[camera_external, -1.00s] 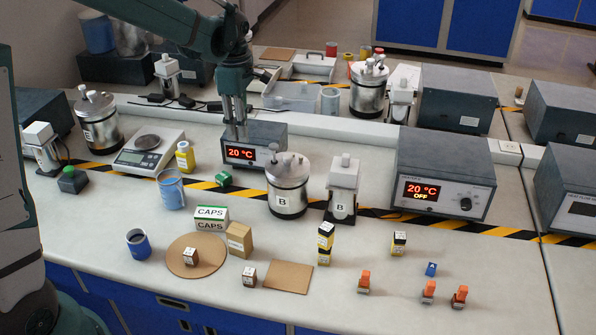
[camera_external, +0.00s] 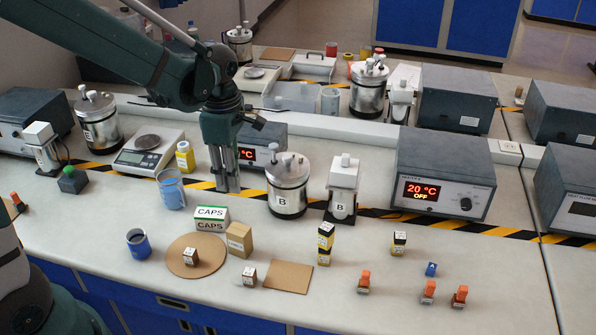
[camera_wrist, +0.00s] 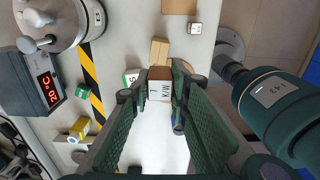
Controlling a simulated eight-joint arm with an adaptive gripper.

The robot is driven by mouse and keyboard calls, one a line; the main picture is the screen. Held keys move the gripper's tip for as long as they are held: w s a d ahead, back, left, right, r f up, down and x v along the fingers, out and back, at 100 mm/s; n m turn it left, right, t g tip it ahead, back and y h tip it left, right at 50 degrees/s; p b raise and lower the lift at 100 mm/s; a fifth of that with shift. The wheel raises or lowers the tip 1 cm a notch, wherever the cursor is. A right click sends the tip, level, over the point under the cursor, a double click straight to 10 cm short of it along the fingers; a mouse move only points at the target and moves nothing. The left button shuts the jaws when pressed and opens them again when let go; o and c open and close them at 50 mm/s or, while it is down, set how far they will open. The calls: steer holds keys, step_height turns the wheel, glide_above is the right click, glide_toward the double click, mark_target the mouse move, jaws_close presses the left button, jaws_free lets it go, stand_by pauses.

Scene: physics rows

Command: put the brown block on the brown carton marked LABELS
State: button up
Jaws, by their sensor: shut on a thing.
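My gripper (camera_external: 228,189) is above the bench, left of the steel vessel B. In the wrist view my gripper (camera_wrist: 160,95) is shut on a small block, the brown block (camera_wrist: 160,74), with a reddish-brown side and a white printed face. The external view does not show this block clearly. A brown carton (camera_external: 239,239) stands upright on the bench, in front of and slightly right of the gripper in the external view; its print is too small to read. The carton also shows in the wrist view (camera_wrist: 159,50), just beyond the held block.
A round brown mat (camera_external: 211,254) bears a small labelled block (camera_external: 190,257). Another small block (camera_external: 249,277) stands by a square brown mat (camera_external: 288,277). Vessel B (camera_external: 288,187) and a blue beaker (camera_external: 171,189) stand nearby.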

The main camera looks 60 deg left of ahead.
steer(key=shift+w+a+f, duration=0.1)
steer(key=shift+w+f, duration=0.05)
steer(key=shift+f, duration=2.25)
glide_above(238, 229)
steer(key=shift+f, duration=2.9)
steer(key=shift+f+b, duration=0.35)
steer(key=shift+f, duration=1.75)
steer(key=shift+f, duration=0.15)
steer(key=o, duration=0.9)
